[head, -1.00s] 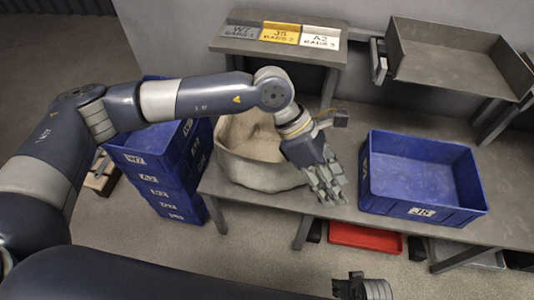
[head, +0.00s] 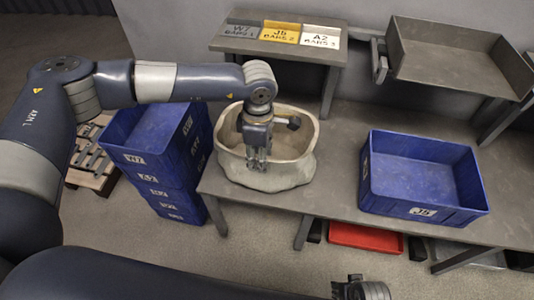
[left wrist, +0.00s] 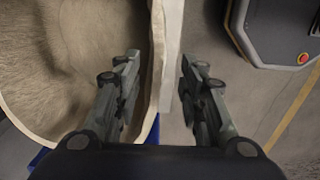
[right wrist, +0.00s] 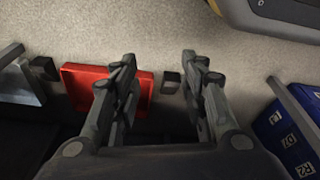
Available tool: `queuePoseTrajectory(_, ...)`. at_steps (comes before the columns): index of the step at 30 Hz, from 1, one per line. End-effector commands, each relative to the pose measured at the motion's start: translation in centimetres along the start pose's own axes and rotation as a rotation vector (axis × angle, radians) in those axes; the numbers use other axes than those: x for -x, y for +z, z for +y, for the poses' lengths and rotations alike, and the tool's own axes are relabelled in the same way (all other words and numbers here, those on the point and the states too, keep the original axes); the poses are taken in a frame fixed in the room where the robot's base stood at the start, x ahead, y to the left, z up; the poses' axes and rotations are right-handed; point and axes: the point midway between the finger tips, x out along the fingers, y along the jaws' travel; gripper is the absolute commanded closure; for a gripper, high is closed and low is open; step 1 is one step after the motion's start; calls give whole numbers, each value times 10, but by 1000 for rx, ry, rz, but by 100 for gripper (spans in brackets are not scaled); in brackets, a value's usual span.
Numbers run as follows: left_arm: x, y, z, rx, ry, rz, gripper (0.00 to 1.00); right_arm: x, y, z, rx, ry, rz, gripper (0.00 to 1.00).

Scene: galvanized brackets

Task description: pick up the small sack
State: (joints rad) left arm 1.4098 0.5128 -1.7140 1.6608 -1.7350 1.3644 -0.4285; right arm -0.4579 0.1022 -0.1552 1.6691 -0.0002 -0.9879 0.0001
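The small sack (head: 226,168) is a beige, open-topped bag that stands upright on the grey table. It looks empty where its inside shows. My left gripper (head: 257,160) points down at the sack's near rim. In the left wrist view, the left gripper (left wrist: 160,85) is open. The sack's rim (left wrist: 158,50) runs between its two fingers, with the sack's inside to the left. I cannot tell whether a finger touches the wall. My right gripper (head: 364,289) is at the bottom of the head view, away from the sack. The right wrist view shows the right gripper (right wrist: 158,80) open and empty.
A blue crate (head: 425,212) stands on the table (head: 335,195) right of the sack. Stacked blue crates (head: 165,185) stand on the floor to its left. A raised shelf with labels (head: 278,50) and a grey tray (head: 450,66) are behind. A red bin (head: 365,238) is under the table.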

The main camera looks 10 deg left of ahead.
Motion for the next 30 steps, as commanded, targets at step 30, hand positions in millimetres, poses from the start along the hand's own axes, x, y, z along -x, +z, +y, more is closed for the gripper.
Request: queuePoseTrajectory(30,-32,-3,5,0,5,-3,100,8,-5,0,-2,1,4,60)
